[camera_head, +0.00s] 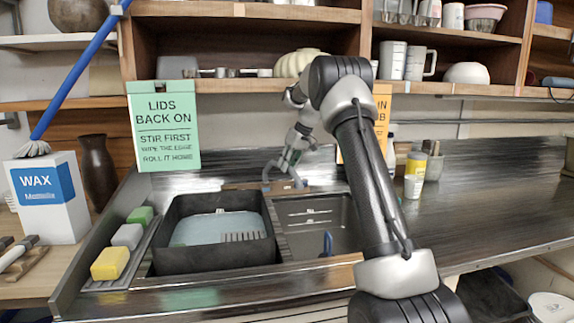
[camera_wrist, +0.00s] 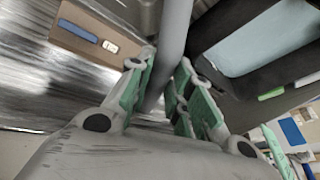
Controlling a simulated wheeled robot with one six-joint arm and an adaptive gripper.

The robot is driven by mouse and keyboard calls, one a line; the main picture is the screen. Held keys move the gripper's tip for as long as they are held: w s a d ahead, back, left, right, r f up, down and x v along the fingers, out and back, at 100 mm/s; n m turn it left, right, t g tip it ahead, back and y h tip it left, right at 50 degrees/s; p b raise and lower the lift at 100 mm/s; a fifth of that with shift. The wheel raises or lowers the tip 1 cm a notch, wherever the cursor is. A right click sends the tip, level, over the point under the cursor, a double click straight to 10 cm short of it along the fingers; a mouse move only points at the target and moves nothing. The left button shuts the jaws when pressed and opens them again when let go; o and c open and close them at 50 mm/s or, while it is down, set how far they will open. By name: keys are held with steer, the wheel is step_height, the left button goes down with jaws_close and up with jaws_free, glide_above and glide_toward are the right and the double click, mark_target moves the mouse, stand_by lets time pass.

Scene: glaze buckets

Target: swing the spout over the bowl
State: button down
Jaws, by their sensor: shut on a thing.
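The spout (camera_wrist: 176,38) is a smooth grey tube; in the wrist view it runs up from between the fingers of my gripper (camera_wrist: 165,88). The green finger pads close on it from both sides. In the head view my gripper (camera_head: 287,162) is at the back of the sink, by the grey curved tap (camera_head: 266,173). The steel sink bowl (camera_head: 318,212) lies in front and to the right. A black tub (camera_head: 168,258) with pale blue liquid is to the left. My arm hides part of the bowl's right side.
Yellow, grey and green sponges (camera_head: 110,262) line the left edge. A WAX box (camera_head: 50,200) and a dark vase (camera_head: 98,170) stand left. A yellow bottle (camera_head: 414,175) stands on the steel counter to the right. Shelves (camera_head: 240,87) overhang the back.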

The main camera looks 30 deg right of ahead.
steer(key=c, duration=1.3)
jaws_free()
steer(key=v, duration=1.2)
steer(key=shift+w, duration=0.1)
